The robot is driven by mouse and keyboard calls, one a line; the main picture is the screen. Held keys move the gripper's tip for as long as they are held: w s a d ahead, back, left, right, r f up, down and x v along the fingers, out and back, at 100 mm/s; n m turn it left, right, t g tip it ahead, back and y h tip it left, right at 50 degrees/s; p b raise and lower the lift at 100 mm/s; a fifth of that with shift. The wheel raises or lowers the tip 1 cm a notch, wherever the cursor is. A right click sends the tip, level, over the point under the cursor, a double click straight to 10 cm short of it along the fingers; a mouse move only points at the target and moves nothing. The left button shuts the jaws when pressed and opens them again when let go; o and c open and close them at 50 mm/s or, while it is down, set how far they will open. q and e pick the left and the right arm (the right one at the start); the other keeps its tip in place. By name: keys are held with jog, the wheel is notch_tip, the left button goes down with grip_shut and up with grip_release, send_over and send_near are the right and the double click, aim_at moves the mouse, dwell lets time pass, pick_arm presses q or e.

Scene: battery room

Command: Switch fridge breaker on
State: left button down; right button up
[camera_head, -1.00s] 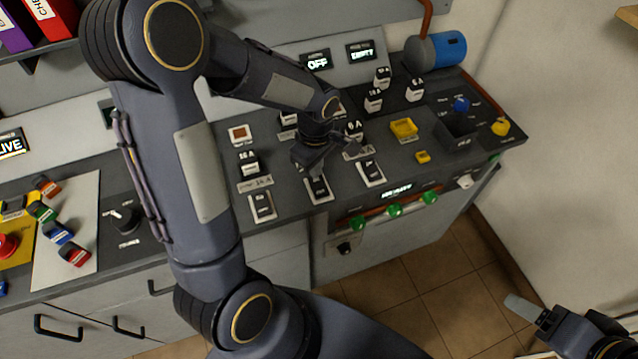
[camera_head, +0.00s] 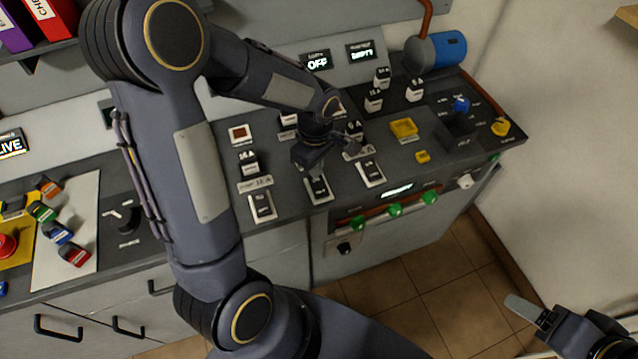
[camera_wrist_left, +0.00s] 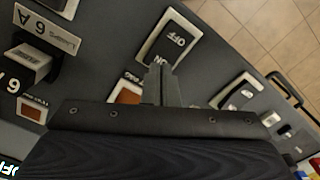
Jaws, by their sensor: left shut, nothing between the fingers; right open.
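Three black rocker switches on pale plates line the panel's front: left rocker (camera_head: 262,207), middle rocker (camera_head: 318,191), right rocker (camera_head: 370,174). I cannot read which is the fridge breaker. My left gripper (camera_head: 316,172) is shut and empty, over the rear end of the middle rocker. In the left wrist view the shut fingers (camera_wrist_left: 162,88) are by the ON end of that middle rocker (camera_wrist_left: 172,42), whose OFF end faces away. Whether they touch it is unclear. The left rocker also shows in the wrist view (camera_wrist_left: 236,92). My right gripper (camera_head: 545,318) is open, low at right, away from the panel.
Fuse blocks stand behind the rockers, including a 6 A block (camera_head: 354,129) and a 16 A block (camera_head: 249,163). A display (camera_head: 317,60) reads OFF. Green knobs (camera_head: 395,209) line the front edge. A blue cylinder (camera_head: 450,48) sits at back right. The floor in front is clear.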

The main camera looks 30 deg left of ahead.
pick_arm(q)
jog(key=shift+f+b, duration=0.9)
jog(key=shift+f, duration=0.1)
dwell(0.4)
jog(key=shift+r+p, duration=2.55)
jog(key=shift+r, duration=0.95)
jog(key=s+d+r+m+t+h, duration=0.2)
jog(key=s+r+m, duration=0.4)
jog(key=s+m, duration=0.1)
jog(key=s+d+r+m+t+h, duration=0.1)
jog(key=s+r+m, duration=0.4)
jog(key=s, duration=0.5)
jog(key=d+m+t, duration=0.1)
jog(key=m+t, duration=0.1)
jog(key=shift+r+t+h, duration=0.3)
jog(key=shift+r+h, duration=0.1)
